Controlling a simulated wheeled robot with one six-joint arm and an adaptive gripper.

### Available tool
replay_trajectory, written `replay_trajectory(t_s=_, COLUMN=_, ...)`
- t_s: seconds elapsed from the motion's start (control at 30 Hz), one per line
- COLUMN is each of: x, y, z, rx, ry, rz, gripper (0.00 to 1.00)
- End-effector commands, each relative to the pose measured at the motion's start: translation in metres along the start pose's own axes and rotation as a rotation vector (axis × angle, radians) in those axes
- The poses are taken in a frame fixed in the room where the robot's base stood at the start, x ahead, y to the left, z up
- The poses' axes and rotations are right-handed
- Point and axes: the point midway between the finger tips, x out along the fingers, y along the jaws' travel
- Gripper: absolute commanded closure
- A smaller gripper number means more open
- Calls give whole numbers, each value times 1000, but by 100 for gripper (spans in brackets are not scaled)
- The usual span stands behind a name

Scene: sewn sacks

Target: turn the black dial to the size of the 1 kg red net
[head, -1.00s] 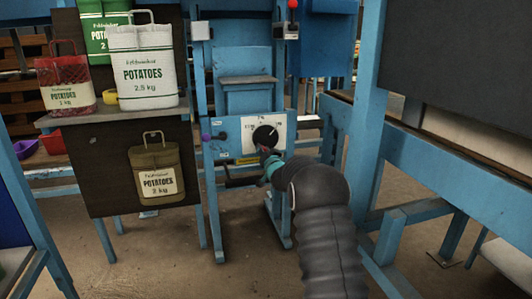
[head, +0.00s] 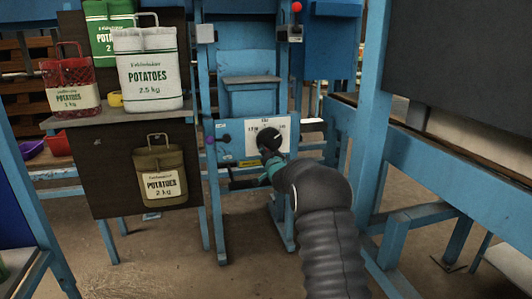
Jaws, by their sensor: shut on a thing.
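The black dial (head: 268,138) sits on a white scale plate (head: 283,127) on the blue machine's front panel. Small marks stand around it, too small to read surely. My gripper (head: 268,155) is at the dial's lower edge and is shut on it; the fingertips are mostly hidden by my arm. A pale line on the dial's face points up and to the right. The red net (head: 72,72) with a white label reading potatoes 1 kg stands on the shelf at the left.
An olive 2 kg sack (head: 160,178) hangs on the board below. A dark knob (head: 225,138) sits left of the dial. Blue frames (head: 440,160) stand close on the right.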

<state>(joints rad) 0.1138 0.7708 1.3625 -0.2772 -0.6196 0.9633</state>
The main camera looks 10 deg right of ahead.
Motion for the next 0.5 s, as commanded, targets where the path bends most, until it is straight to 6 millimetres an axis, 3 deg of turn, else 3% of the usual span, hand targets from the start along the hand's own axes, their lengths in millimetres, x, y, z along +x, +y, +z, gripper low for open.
replay_trajectory(t_s=0.03, x=0, y=-2, z=0, rx=-1, ry=1, rz=-4, gripper=100)
replay_trajectory(t_s=0.07, x=0, y=-2, z=0, rx=-1, ry=1, rz=-4, gripper=65)
replay_trajectory(t_s=0.13, x=0, y=-2, z=0, rx=-2, ry=1, rz=-4, gripper=48)
replay_trajectory(t_s=0.5, x=-2, y=1, z=-1, rx=-1, ry=2, rz=0, gripper=47)
